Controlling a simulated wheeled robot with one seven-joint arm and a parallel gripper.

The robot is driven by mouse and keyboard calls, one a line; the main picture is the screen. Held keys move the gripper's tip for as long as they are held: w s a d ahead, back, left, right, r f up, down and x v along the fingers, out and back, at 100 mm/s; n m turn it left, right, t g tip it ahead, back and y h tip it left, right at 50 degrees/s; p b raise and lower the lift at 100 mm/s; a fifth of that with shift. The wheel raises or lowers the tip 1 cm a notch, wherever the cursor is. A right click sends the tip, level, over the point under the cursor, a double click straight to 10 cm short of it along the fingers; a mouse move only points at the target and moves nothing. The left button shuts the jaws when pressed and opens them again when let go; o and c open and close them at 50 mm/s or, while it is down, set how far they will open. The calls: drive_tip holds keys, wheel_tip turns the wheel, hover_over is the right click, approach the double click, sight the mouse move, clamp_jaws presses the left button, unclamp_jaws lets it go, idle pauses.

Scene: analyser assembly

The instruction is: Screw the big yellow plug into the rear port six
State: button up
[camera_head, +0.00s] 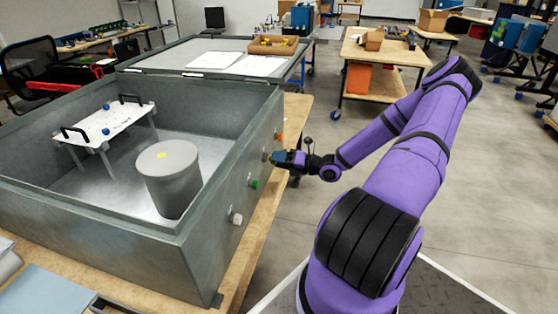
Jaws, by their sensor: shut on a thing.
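The big grey metal case (228,166) stands open on the bench, with a row of ports and plugs along its right outer wall. My gripper (274,157) is at that wall, between the green plug and the orange plug. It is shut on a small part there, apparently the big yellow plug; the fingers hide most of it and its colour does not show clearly. I cannot tell how far the part sits in the port. The rear port six is not clearly visible behind the gripper.
A white plug (236,218), a green plug (254,184) and an orange plug (279,136) stick out from the same wall. Inside the case are a grey cylinder (168,176) and a white plate with black handles (103,124).

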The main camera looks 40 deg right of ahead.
drive_tip(key=shift+w+a, duration=0.35)
drive_tip(key=shift+w, duration=0.25)
idle(1.1)
drive_tip(key=shift+o, duration=1.1)
drive_tip(key=shift+c, duration=1)
drive_tip(key=m, duration=0.8)
drive_tip(key=shift+m, duration=0.3)
drive_tip(key=m, duration=0.4)
drive_tip(key=shift+f, duration=0.1)
drive_tip(key=m, duration=0.4)
drive_tip(key=shift+m, duration=0.4)
